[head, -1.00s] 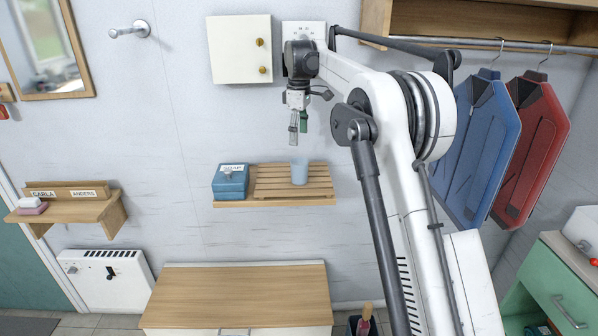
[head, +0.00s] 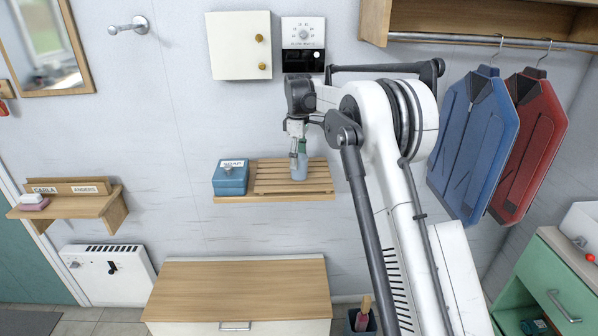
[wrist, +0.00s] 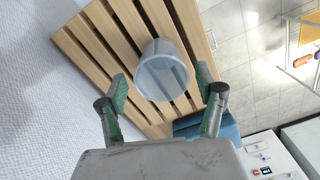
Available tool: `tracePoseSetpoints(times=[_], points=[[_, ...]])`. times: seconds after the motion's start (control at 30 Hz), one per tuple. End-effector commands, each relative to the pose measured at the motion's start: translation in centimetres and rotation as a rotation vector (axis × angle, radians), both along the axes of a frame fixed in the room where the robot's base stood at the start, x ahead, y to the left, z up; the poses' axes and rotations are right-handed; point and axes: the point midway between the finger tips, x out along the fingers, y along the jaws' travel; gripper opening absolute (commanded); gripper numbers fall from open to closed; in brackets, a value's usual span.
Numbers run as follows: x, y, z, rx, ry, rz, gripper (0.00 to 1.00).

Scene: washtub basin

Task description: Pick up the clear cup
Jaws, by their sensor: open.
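The clear cup (wrist: 162,72) stands on the slatted wooden shelf (wrist: 80,42). In the head view the pale, bluish cup (head: 299,170) is partly hidden behind my gripper's fingers. My gripper (head: 298,160) points down at the cup from above. In the wrist view my gripper (wrist: 162,90) is open, with one green-padded finger to the left of the cup and one to the right. Gaps show between the cup and both pads, and nothing is held. I cannot tell how far down the cup's sides the fingertips reach.
A blue soap box (head: 230,177) stands on the shelf (head: 265,189) just left of the cup; its blue side also shows in the wrist view (wrist: 190,126). The wall is close behind. A white cabinet (head: 240,47) and a dial panel (head: 303,45) hang above. A wooden-topped bench (head: 240,289) is below.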

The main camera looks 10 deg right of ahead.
Motion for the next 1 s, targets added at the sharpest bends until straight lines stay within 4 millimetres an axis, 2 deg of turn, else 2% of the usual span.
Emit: tracePoseSetpoints(times=[0.3,0.6,1.0], points=[[-0.4,-0.2,-3.8,0.0,0.0,0.0,0.68],[-0.4,-0.2,-4.2,0.0,0.0,0.0,0.66],[-0.4,-0.2,-4.1,0.0,0.0,0.0,0.13]])
